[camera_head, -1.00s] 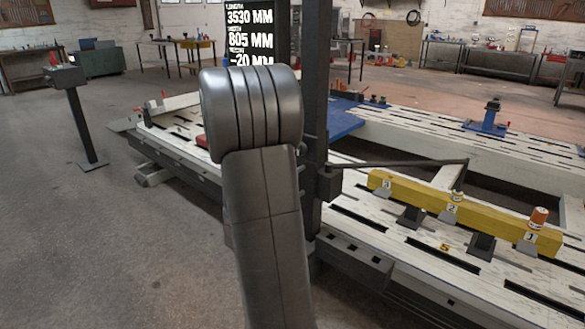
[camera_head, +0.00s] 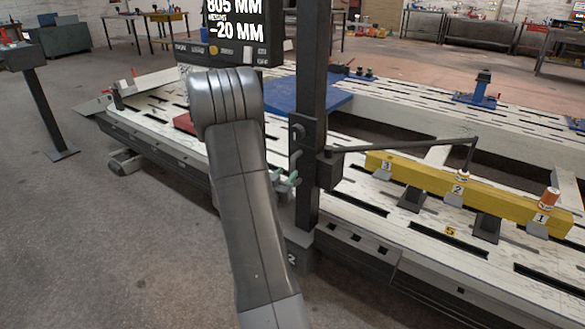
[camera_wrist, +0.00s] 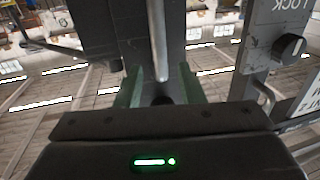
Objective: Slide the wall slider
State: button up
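The wall slider appears to be the dark block (camera_head: 327,171) on the upright black column (camera_head: 311,110). A thin dark arm (camera_head: 400,145) reaches right from it, and its tip hangs over the yellow beam near the "2" mark. My gripper (camera_head: 288,178) is just left of the column, partly hidden behind my own arm; its green fingers show there. In the wrist view my gripper (camera_wrist: 160,72) is open, with its green fingers apart. A grey rod (camera_wrist: 157,40) lies in line with the gap between them; I cannot tell whether they touch it.
The yellow beam (camera_head: 480,197) carries marks 1, 2 and 3 and lies on the white slotted bench (camera_head: 360,205). A display (camera_head: 238,30) reads 805 MM and -20 MM. A knob (camera_wrist: 290,46) beside reversed "LOCK" lettering is right in the wrist view. Open floor (camera_head: 110,240) lies at left.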

aim_at(292, 167)
jog(key=x, duration=0.5)
jog(key=shift+w+d, duration=0.15)
jog(key=shift+w, duration=0.15)
grip_shut()
